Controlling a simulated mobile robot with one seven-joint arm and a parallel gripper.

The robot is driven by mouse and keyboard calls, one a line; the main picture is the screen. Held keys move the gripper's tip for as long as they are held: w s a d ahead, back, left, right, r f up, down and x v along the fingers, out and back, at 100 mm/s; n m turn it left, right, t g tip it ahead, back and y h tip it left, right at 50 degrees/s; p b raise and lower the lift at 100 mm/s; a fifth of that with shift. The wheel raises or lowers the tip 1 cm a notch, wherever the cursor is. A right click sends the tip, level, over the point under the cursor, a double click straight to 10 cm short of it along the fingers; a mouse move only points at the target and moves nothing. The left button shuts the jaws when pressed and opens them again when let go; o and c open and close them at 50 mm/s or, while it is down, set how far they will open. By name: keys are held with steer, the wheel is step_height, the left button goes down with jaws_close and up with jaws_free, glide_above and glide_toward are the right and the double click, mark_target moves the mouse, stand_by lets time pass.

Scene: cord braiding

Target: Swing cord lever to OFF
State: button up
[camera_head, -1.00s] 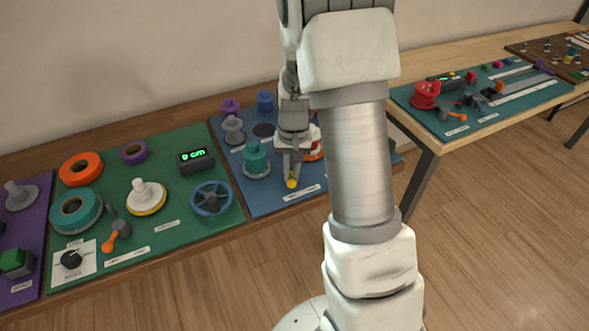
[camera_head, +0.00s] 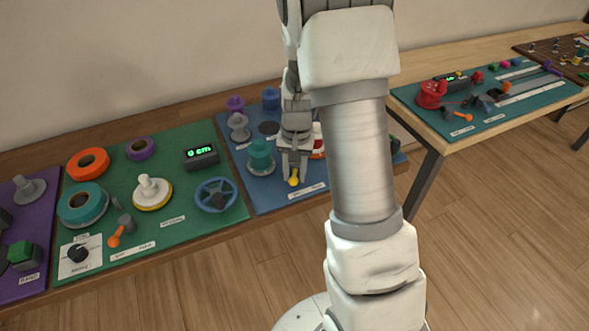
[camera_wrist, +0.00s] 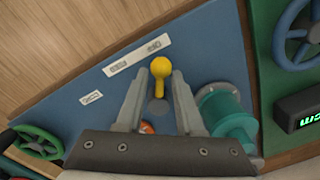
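A small lever with a yellow ball knob stands on the blue mat near its front edge; its knob shows in the head view (camera_head: 293,181) and the wrist view (camera_wrist: 160,67). My gripper (camera_head: 295,176) is over the lever. In the wrist view, its two fingers (camera_wrist: 158,80) are spread, one on each side of the lever, with gaps between. It holds nothing. The lever's base is partly hidden by my fingers in the head view.
A teal spool (camera_head: 261,158) stands close beside my gripper; it also shows in the wrist view (camera_wrist: 222,110). A green mat (camera_head: 180,230) with a blue handwheel (camera_head: 215,195) lies to the left. A red and white part sits behind my arm. The floor in front is clear.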

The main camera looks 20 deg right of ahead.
steer(key=shift+w+r, duration=0.15)
steer(key=shift+r, duration=0.3)
steer(key=r+p, duration=0.1)
steer(key=r, duration=0.4)
steer(key=r+p, duration=0.1)
steer(key=r, duration=1)
steer(key=shift+d+r+p, duration=0.25)
steer(key=shift+r+p, duration=0.05)
steer(key=shift+p, duration=0.1)
